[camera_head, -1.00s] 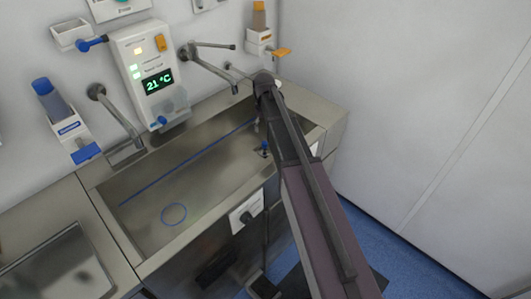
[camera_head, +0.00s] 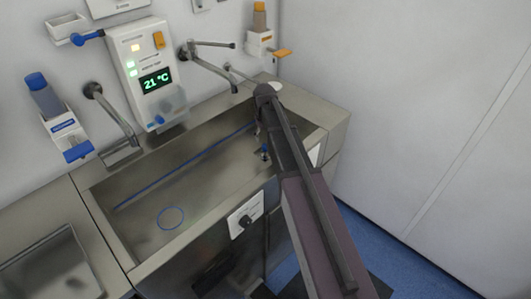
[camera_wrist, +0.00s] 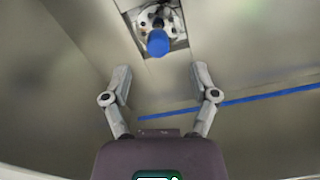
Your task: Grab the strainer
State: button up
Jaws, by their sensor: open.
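The strainer (camera_wrist: 157,42) shows in the wrist view as a blue knob over a square opening with metal parts, at the top centre. In the head view its blue knob (camera_head: 265,152) appears small at the right end of the sink, beside my arm. My gripper (camera_wrist: 160,78) is open, its two grey fingers spread with nothing between them. The knob lies beyond the fingertips, roughly centred between them and apart from them. In the head view my arm reaches over the sink's right end and hides most of the gripper.
The steel sink (camera_head: 128,233) has a blue line and a blue ring (camera_head: 171,217) on its floor. A dispenser (camera_head: 258,40) hangs behind my arm. The sink's left part is clear.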

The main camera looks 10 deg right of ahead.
aim_at(265, 145)
jog(key=shift+w+f+b, duration=0.1)
jog(key=shift+f+b, duration=2.5)
jog(key=shift+f, duration=0.05)
jog(key=shift+c, duration=0.2)
grip_shut()
